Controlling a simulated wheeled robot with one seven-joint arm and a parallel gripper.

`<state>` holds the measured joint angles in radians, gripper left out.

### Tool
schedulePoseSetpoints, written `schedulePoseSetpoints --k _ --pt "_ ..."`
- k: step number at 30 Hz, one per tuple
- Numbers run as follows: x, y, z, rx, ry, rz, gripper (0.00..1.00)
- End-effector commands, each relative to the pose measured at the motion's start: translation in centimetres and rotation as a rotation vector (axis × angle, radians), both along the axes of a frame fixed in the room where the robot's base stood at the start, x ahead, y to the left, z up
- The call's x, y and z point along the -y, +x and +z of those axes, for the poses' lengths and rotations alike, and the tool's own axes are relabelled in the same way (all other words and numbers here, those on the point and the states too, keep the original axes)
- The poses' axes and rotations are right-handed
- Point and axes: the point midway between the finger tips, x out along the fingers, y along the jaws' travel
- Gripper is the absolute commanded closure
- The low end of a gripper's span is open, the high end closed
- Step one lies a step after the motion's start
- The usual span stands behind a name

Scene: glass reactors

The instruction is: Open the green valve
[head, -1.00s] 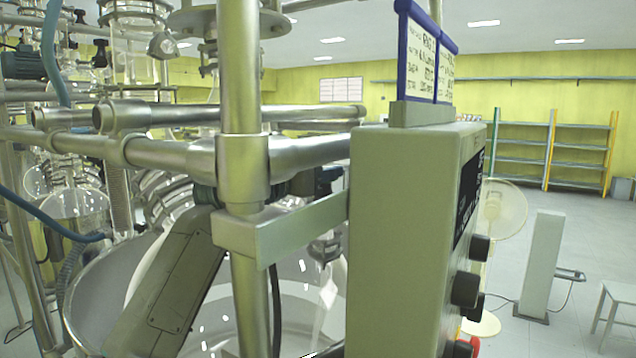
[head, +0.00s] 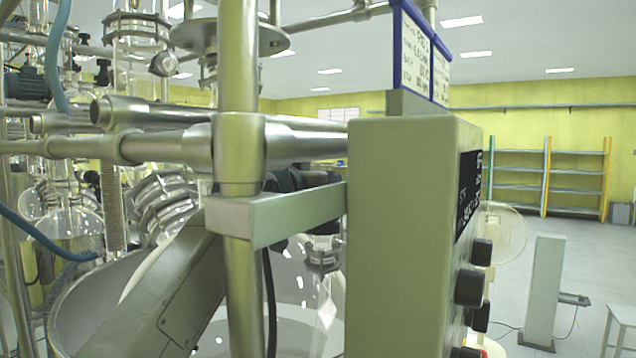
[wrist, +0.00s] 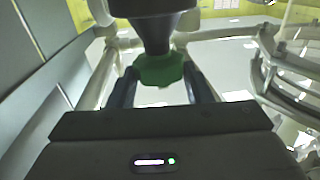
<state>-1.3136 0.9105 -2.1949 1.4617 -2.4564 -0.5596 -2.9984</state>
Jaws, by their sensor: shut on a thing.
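The green valve (wrist: 160,70) shows in the wrist view as a green knob below a dark, tapering neck. My gripper (wrist: 162,88) is shut on it, with one dark finger on each side of the knob. In the head view, my arm runs behind the steel post and the grey control box. The valve and the fingers cannot be made out there.
A grey control box (head: 400,230) with black knobs stands close in front at the right. A steel post (head: 240,110) and horizontal pipes (head: 150,145) cross the near left. Glass reactor parts (head: 165,205) lie behind. Open floor (head: 510,260) is at the right.

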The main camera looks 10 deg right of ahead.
Motion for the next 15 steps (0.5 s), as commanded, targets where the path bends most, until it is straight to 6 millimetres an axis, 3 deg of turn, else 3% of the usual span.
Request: schedulePoseSetpoints --k 2,3,5,15 --pt "-0.05 -0.02 0.21 0.004 -0.003 0.001 0.78" --pt "-0.06 -0.01 0.22 0.004 -0.003 0.001 0.47" --pt "-0.06 -0.01 0.19 0.003 -0.003 0.001 0.33" --pt "-0.30 -0.23 -0.02 0.000 -0.001 0.001 0.33"
